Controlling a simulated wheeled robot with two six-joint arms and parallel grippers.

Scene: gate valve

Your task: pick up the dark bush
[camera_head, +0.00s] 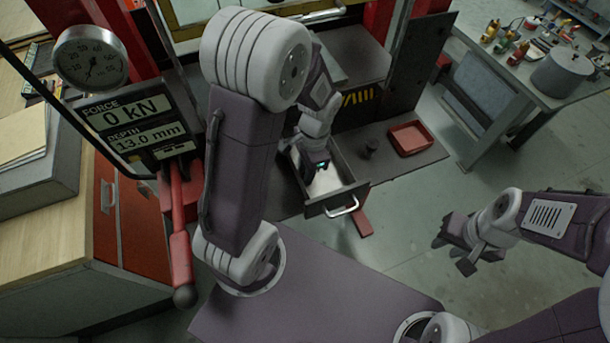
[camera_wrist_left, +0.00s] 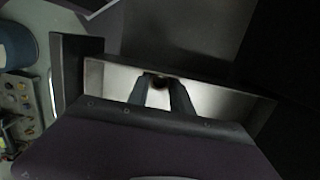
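My left gripper (camera_head: 318,166) reaches down into the open drawer (camera_head: 325,205) under the press. In the left wrist view its two dark fingers (camera_wrist_left: 160,84) stand apart over the drawer's pale floor. A small dark brown thing (camera_wrist_left: 159,79), possibly the dark bush, shows between the fingertips. I cannot tell whether the fingers touch it. In the head view the gripper hides it. A small dark cylindrical piece (camera_head: 369,148) stands on the dark plate right of the drawer. My right gripper (camera_head: 452,255) is open and empty over the floor at right.
The drawer has raised walls around my left gripper and a metal handle (camera_head: 342,207) at its front. A red tray (camera_head: 410,138) lies on the plate to the right. A gauge (camera_head: 91,57), display (camera_head: 137,125) and red lever (camera_head: 180,230) stand at left. A workbench (camera_head: 500,90) is at upper right.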

